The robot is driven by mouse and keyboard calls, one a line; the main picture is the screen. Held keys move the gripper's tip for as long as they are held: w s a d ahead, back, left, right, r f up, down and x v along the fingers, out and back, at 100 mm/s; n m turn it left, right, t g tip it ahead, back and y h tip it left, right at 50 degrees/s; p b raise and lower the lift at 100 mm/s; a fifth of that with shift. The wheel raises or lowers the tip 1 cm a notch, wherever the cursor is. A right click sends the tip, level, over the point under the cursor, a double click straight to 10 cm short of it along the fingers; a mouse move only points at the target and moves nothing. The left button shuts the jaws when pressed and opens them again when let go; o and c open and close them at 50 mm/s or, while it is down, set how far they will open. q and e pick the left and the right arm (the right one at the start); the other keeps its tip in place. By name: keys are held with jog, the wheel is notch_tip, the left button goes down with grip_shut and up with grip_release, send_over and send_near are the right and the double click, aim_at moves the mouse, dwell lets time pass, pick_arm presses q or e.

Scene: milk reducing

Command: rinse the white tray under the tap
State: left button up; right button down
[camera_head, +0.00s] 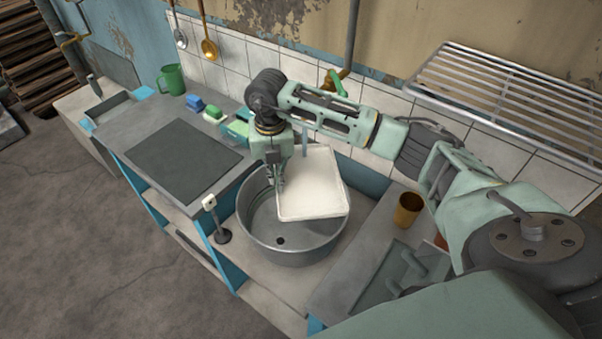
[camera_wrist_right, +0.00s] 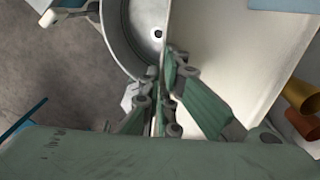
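The white tray (camera_head: 315,185) is held above the round metal basin (camera_head: 262,245), covering its right part. My right gripper (camera_head: 276,182) points down at the tray's left edge. In the right wrist view its fingers (camera_wrist_right: 162,98) are closed around the rim of the tray (camera_wrist_right: 225,55), with the basin (camera_wrist_right: 125,40) below. The tap's green handle (camera_head: 335,82) shows on the wall pipe behind my right arm; its spout is hidden. A short blue vertical strip (camera_head: 305,143) shows at the tray's far edge; I cannot tell whether it is water. My left gripper is not in view.
A dark board (camera_head: 183,157) lies on the left counter, with a green mug (camera_head: 172,79) and sponges (camera_head: 212,113) behind it. An orange-brown cup (camera_head: 408,209) stands right of the basin. A wire rack (camera_head: 510,90) juts from the wall at upper right.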

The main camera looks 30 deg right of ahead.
jog(key=s+a, duration=0.2)
jog(key=a, duration=0.5)
jog(key=shift+p, duration=0.45)
jog(key=shift+s+r, duration=0.1)
dwell(1.0)
jog(key=s+a+r+p, duration=0.1)
jog(key=a+r+p, duration=0.1)
jog(key=a+r, duration=0.2)
jog(key=shift+s+a+p, duration=0.25)
jog(key=shift+a+p, duration=0.15)
jog(key=shift+f, duration=0.1)
dwell(0.4)
